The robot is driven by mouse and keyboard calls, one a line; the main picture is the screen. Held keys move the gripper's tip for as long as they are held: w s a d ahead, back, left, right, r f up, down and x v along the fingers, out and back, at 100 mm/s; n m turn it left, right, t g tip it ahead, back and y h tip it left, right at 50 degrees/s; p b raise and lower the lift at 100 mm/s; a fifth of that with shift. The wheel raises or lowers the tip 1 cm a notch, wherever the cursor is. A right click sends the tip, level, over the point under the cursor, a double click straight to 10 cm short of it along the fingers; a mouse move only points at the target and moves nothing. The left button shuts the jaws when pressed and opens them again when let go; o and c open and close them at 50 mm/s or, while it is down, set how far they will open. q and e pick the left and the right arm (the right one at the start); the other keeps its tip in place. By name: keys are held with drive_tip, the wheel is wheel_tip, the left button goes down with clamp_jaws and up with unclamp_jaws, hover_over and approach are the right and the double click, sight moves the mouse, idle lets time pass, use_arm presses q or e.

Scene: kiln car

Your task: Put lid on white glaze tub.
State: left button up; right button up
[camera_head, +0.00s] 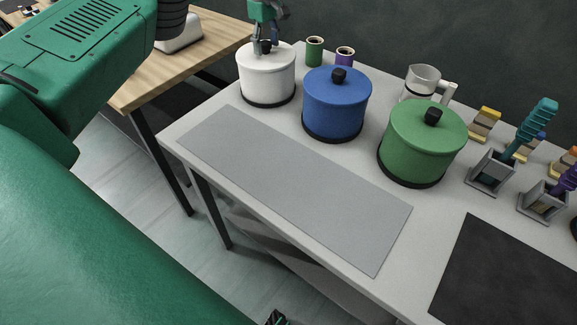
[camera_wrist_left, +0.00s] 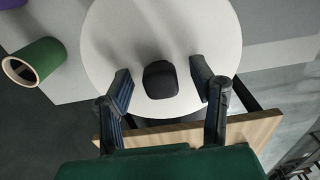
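The white glaze tub (camera_head: 267,85) stands at the far left of the light table, with a dark band round its base. A white round lid (camera_wrist_left: 205,30) with a black knob (camera_wrist_left: 160,80) lies on top of it and looks level; I cannot tell how well it is seated. My left gripper (camera_head: 266,48) is over the lid, fingers pointing down. In the left wrist view its two fingers (camera_wrist_left: 160,88) are apart on either side of the knob, with a gap on both sides. A small dark tip at the bottom of the head view may be my right gripper (camera_head: 275,318).
A blue tub (camera_head: 337,110) and a green tub (camera_head: 420,150), both lidded, stand to the right. Green (camera_head: 314,52) and purple (camera_head: 345,57) cups and a white jug (camera_head: 424,82) are behind. The grey mat (camera_head: 300,185) in front is bare. Brush holders (camera_head: 491,172) stand right.

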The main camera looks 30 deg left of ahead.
use_arm(q)
drive_tip(key=shift+r, duration=0.1)
idle(0.6)
drive_tip(key=shift+r+p, duration=0.8)
drive_tip(key=shift+r, duration=0.5)
drive_tip(key=shift+r+p, duration=1.85)
drive_tip(key=shift+r, duration=0.8)
drive_tip(key=shift+f, duration=0.1)
